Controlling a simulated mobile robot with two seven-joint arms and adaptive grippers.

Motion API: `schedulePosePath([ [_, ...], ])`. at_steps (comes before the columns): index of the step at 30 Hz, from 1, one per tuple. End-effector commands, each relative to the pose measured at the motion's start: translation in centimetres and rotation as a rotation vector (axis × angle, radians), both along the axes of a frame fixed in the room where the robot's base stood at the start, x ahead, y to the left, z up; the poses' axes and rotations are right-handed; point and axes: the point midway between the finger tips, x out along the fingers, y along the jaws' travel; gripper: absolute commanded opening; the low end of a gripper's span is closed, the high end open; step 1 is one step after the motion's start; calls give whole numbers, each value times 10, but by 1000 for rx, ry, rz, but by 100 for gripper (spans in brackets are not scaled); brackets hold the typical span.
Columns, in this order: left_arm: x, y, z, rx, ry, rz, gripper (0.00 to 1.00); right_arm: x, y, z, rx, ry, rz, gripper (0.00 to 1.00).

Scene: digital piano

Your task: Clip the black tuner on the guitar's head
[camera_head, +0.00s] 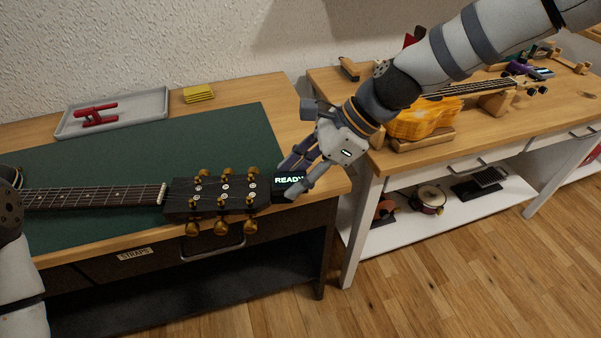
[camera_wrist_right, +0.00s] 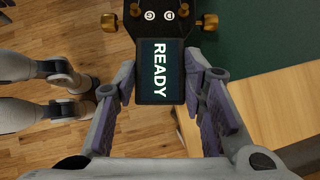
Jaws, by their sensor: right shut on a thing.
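The guitar's black head (camera_head: 215,197) with gold tuning pegs lies over the green mat, pointing right; its end also shows at the top of the right wrist view (camera_wrist_right: 160,22). The black tuner (camera_head: 288,181) has a lit screen reading READY and sits right at the head's end. In the right wrist view the tuner (camera_wrist_right: 160,75) is between the fingers of my right gripper (camera_wrist_right: 163,85), which is shut on its sides. The tuner's far edge meets the head's end; I cannot tell whether its clip grips it. My left arm shows at the left edge, its gripper out of view.
The green mat (camera_head: 130,145) covers much of the wooden bench. A grey tray (camera_head: 140,107) with a red object and a yellow stack (camera_head: 198,93) stand at the back. A second bench (camera_head: 460,138) at right holds an orange-yellow instrument (camera_head: 425,122). A gap separates the benches.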

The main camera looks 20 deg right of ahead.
Motion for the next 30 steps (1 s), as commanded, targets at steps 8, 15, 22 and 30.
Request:
schedulePosePath([
  [8, 0, 0, 0, 0, 0, 0, 38, 1, 6, 0, 0, 0, 1, 11],
  [15, 0, 0, 0, 0, 0, 0, 38, 2, 11, 0, 0, 0, 1, 11],
  [22, 0, 0, 0, 0, 1, 0, 38, 3, 15, 0, 0, 0, 1, 11],
  [30, 0, 0, 0, 0, 1, 0, 38, 4, 20, 0, 0, 1, 1, 11],
])
